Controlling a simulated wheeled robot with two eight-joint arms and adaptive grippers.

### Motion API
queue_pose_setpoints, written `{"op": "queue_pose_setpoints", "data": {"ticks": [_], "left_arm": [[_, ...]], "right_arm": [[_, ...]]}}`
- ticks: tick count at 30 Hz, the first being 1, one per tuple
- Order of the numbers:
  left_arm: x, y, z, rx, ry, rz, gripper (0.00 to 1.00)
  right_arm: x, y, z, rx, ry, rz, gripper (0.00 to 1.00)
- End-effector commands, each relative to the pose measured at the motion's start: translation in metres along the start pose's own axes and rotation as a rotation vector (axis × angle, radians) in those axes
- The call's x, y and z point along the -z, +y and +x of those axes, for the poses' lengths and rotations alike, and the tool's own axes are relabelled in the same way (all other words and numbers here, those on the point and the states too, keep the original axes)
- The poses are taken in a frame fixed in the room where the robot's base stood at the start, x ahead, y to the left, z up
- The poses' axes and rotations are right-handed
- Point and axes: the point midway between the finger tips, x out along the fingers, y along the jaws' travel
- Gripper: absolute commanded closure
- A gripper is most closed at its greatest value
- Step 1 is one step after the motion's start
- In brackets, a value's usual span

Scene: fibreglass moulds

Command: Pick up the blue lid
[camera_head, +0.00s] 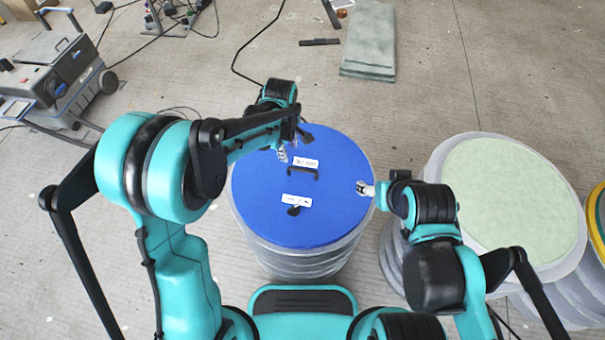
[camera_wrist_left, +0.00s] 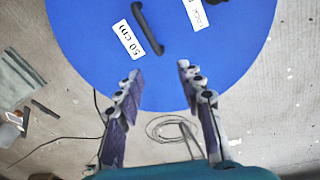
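The blue lid (camera_head: 262,188) is a round disc on a grey ribbed drum, seen from above in the head view. It has a black bar handle (camera_head: 304,171), white labels and a second black fitting (camera_head: 293,210). The lid also shows in the left wrist view (camera_wrist_left: 215,60), with the handle (camera_wrist_left: 148,29) beyond the fingertips. My left gripper (camera_head: 295,147) is over the lid's far edge. Its fingers are spread with nothing between them in the left wrist view (camera_wrist_left: 159,72). My right gripper (camera_head: 364,189) is at the lid's right edge; its finger opening is not clear.
A second drum with a pale green top (camera_head: 512,200) stands at the right. A grey-green slab (camera_head: 369,45) lies on the floor behind. A wheeled machine (camera_head: 50,70) stands at the far left. Black cables (camera_head: 240,60) run over the floor. Floor behind the blue-lidded drum is mostly clear.

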Motion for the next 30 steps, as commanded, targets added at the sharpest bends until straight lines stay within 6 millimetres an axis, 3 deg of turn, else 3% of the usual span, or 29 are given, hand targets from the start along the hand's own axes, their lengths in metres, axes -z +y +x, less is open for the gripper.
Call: {"op": "queue_pose_setpoints", "data": {"ticks": [3, 6, 20, 30], "left_arm": [[-0.014, 0.018, 0.036, 0.057, -0.012, -0.124, 0.62], [-0.023, 0.023, 0.06, 0.092, -0.013, -0.204, 0.62], [-0.032, 0.022, 0.114, 0.123, -0.011, -0.277, 0.62], [-0.036, 0.018, 0.158, 0.122, -0.011, -0.276, 0.62]], "right_arm": [[0.005, 0.0, -0.007, 0.0, 0.0, 0.0, 0.33], [0.006, 0.0, -0.009, 0.0, 0.0, 0.0, 0.33], [-0.001, 0.0, 0.002, 0.0, 0.0, 0.0, 0.33], [-0.015, 0.0, 0.021, 0.0, 0.0, 0.0, 0.33]]}}
